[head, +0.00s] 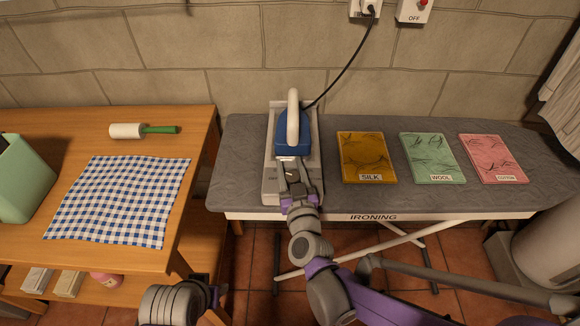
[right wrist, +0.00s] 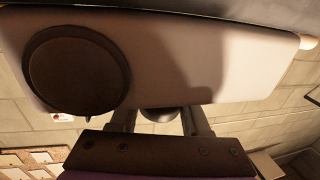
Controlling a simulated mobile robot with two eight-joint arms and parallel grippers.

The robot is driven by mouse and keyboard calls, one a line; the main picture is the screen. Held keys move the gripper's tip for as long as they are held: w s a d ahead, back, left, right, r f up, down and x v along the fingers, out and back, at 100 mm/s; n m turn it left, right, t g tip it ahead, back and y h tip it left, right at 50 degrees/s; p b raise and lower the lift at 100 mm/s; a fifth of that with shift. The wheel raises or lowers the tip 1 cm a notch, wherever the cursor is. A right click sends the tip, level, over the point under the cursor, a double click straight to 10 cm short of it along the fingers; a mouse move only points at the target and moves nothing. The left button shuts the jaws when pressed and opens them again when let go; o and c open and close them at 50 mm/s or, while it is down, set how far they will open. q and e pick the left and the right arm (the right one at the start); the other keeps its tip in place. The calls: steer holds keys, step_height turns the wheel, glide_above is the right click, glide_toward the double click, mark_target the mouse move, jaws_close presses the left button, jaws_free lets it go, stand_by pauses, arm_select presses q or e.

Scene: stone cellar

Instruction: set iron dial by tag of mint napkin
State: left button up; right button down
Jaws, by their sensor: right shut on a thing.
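The blue iron (head: 293,146) with a white handle sits on a pale stand (head: 271,186) on the ironing board. My right gripper (head: 292,172) is at the stand's near end, shut on a small dark knob that looks like the iron dial; the fingers hide most of it. In the right wrist view the fingers (right wrist: 160,120) close around a grey rounded piece under a pale body. The dial's setting cannot be read. The mint napkin (head: 428,152) lies right of centre, its tag (head: 440,177) reading WOOL. My left gripper (head: 216,296) is low, partly seen and apart from everything.
An ochre napkin (head: 362,152) tagged SILK and a pink napkin (head: 490,152) tagged COTTON flank the mint one. The iron's cord (head: 350,62) runs up to a wall socket. A wooden table (head: 200,130) at left holds a checked cloth (head: 120,200) and lint roller (head: 128,130).

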mark_target(299, 174)
steer(key=shift+m+h, duration=0.4)
steer(key=shift+h, duration=0.2)
steer(key=shift+d+f+m+h+b, duration=0.15)
steer(key=shift+m+h+b, duration=0.3)
steer(key=shift+h, duration=0.35)
steer(key=shift+d+r+m+h+b, duration=0.1)
steer(key=shift+m+h+b, duration=0.1)
steer(key=shift+m+h, duration=0.5)
steer(key=m+h, duration=0.1)
steer(key=h, duration=0.1)
steer(key=m+h, duration=0.1)
steer(key=h, duration=0.1)
steer(key=shift+d, duration=0.3)
steer(key=m+g+h, duration=0.1)
steer(key=m+h, duration=0.1)
steer(key=d+m+g+h, duration=0.1)
steer(key=m+h, duration=0.1)
steer(key=h, duration=0.1)
steer(key=shift+s+g+b, duration=0.2)
steer(key=shift+g+b, duration=0.1)
steer(key=shift+s+d+m+g+h, duration=0.15)
steer(key=shift+m+g+h, duration=0.6)
steer(key=shift+h, duration=0.15)
steer(key=shift+s+d+m+g+h, duration=0.15)
steer(key=shift+d+m+g+h, duration=0.05)
steer(key=shift+m+g+h, duration=0.6)
steer(key=shift+s+d+m+g+h, duration=0.15)
steer(key=shift+m+g+h, duration=0.55)
steer(key=shift+h, duration=0.3)
steer(key=shift+g, duration=0.25)
